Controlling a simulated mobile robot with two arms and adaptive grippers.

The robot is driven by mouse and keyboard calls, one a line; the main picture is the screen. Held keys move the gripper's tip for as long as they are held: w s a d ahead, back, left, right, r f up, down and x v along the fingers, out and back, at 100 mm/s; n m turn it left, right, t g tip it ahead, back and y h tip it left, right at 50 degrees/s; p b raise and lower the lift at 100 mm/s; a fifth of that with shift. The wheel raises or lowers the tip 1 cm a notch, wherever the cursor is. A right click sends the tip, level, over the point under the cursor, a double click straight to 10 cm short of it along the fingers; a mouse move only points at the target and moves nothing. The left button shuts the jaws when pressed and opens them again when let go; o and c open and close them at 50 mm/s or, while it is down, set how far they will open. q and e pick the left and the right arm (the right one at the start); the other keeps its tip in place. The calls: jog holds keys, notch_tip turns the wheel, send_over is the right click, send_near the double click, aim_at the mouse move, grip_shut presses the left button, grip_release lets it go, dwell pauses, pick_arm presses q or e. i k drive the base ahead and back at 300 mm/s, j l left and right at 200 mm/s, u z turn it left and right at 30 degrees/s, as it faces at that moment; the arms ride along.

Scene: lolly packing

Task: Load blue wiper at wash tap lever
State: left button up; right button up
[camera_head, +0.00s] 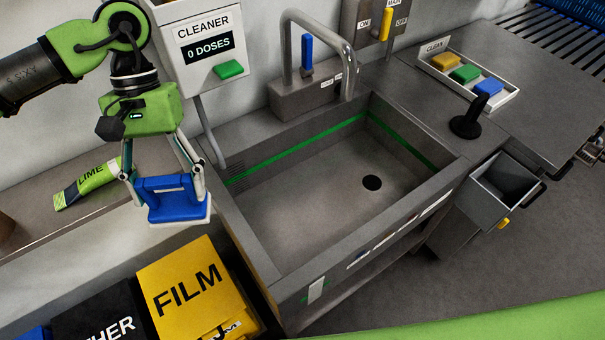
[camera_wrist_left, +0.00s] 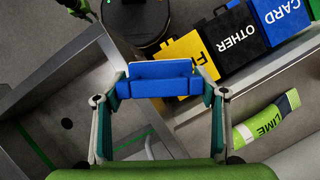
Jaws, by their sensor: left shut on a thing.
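The blue wiper (camera_head: 180,211), with a blue handle and a paler base, is held in my left gripper (camera_head: 167,182), whose two fingers are shut on its sides. It hangs in the air left of the sink (camera_head: 315,175), above the counter's front edge. In the left wrist view the wiper (camera_wrist_left: 160,85) sits between both fingers. The wash tap lever (camera_head: 306,53) is blue and upright on the tap base at the sink's back, right of my gripper and apart from it. My right gripper does not show clearly in either view.
A white cleaner box (camera_head: 203,55) reading 0 DOSES hangs on the wall beside my left gripper. A lime tube (camera_head: 87,184) lies on the left counter. A yellow FILM bin (camera_head: 190,285) stands below. A white tray (camera_head: 454,88) holds coloured blocks at right. The sink is empty.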

aim_at(308, 69)
jog(key=k+j+u, duration=0.1)
jog(key=k+u, duration=0.25)
jog(key=k, duration=0.3)
jog(key=l+u, duration=0.2)
jog(key=u, duration=0.2)
jog(key=i+l+u, duration=0.1)
jog(key=u, duration=0.3)
jog(key=l+u, duration=0.4)
jog(key=k+l, duration=0.1)
jog(key=l, duration=0.5)
jog(key=k+l, duration=0.1)
jog(key=l, duration=0.5)
jog(key=k+l, duration=0.1)
jog(key=l, duration=0.5)
jog(key=k+l, duration=0.1)
jog(key=l, duration=0.5)
